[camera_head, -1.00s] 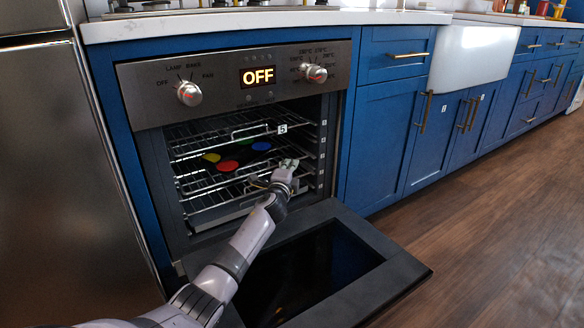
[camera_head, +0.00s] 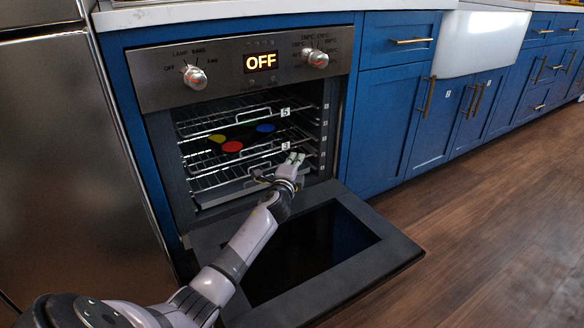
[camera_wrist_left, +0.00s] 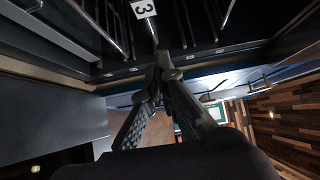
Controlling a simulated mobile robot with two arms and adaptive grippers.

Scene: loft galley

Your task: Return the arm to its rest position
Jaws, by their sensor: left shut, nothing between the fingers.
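My left gripper (camera_head: 293,158) is shut and empty at the right side of the open oven's mouth, just below the rack label "3" (camera_head: 285,146). My left arm reaches to it over the lowered oven door (camera_head: 385,262). In the left wrist view, the finger tips (camera_wrist_left: 163,66) meet below the same label. Whether the fingers touch a rack, I cannot tell. My right gripper is not in view.
The oven (camera_head: 150,95) reads OFF. Inside are wire racks and a dark item with yellow, red (camera_head: 232,147) and blue (camera_head: 265,128) round spots. Blue cabinets (camera_head: 385,135) stand right, a steel fridge (camera_head: 50,140) left. The wooden floor (camera_head: 470,230) at right is clear.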

